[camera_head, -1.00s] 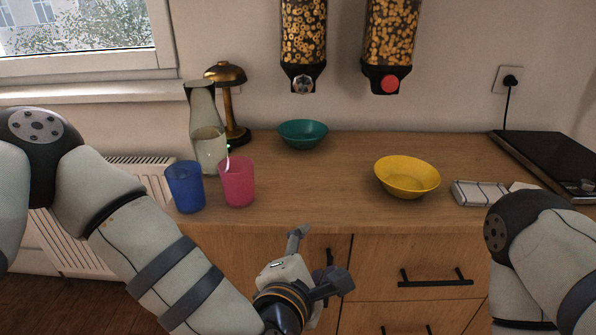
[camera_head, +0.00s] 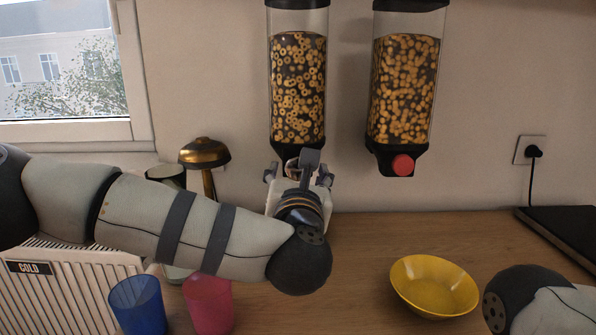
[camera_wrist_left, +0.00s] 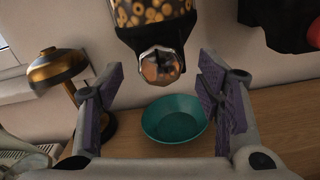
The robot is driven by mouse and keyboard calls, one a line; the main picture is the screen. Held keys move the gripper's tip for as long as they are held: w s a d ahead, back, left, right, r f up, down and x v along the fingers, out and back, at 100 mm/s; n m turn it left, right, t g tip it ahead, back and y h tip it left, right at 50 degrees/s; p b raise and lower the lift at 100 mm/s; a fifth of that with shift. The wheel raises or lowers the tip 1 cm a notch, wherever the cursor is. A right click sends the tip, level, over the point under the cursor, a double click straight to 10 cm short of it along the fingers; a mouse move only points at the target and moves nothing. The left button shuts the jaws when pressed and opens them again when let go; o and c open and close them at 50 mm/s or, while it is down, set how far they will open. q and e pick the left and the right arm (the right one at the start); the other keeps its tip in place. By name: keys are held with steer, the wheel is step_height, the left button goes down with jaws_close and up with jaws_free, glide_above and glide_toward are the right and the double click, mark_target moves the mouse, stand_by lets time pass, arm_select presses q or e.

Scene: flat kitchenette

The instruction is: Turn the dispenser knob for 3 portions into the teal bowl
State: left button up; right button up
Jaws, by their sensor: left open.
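The left dispenser (camera_head: 298,90) holds ring-shaped cereal and hangs on the wall. Its faceted metallic knob (camera_wrist_left: 160,66) faces me in the left wrist view, ahead of and between my spread fingers. My left gripper (camera_head: 298,174) is open and empty, raised in front of this dispenser's outlet. In the head view its fingers partly cover the knob. The teal bowl (camera_wrist_left: 174,119) stands on the counter below the knob in the left wrist view and looks empty; in the head view my arm hides it. My right gripper is out of view.
A second dispenser (camera_head: 404,90) with a red knob (camera_head: 402,165) hangs to the right. A yellow bowl (camera_head: 434,286), blue cup (camera_head: 138,305) and pink cup (camera_head: 209,304) stand on the counter. A brass lamp (camera_head: 204,153) and a carafe stand behind my left arm.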

arm_select(q)
steer(key=shift+w, duration=1.25)
steer(key=c, duration=1.2)
steer(key=shift+o, duration=0.2)
steer(key=shift+r, duration=0.1)
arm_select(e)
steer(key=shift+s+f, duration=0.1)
arm_select(q)
steer(key=m+p, duration=0.2)
steer(key=m, duration=0.8)
steer(key=shift+d+p, duration=0.15)
steer(key=shift+p, duration=0.15)
steer(key=m, duration=0.3)
steer(key=shift+f+m, duration=0.2)
steer(key=shift+m, duration=0.2)
steer(key=shift+f+m, duration=0.1)
steer(key=shift+m, duration=1.7)
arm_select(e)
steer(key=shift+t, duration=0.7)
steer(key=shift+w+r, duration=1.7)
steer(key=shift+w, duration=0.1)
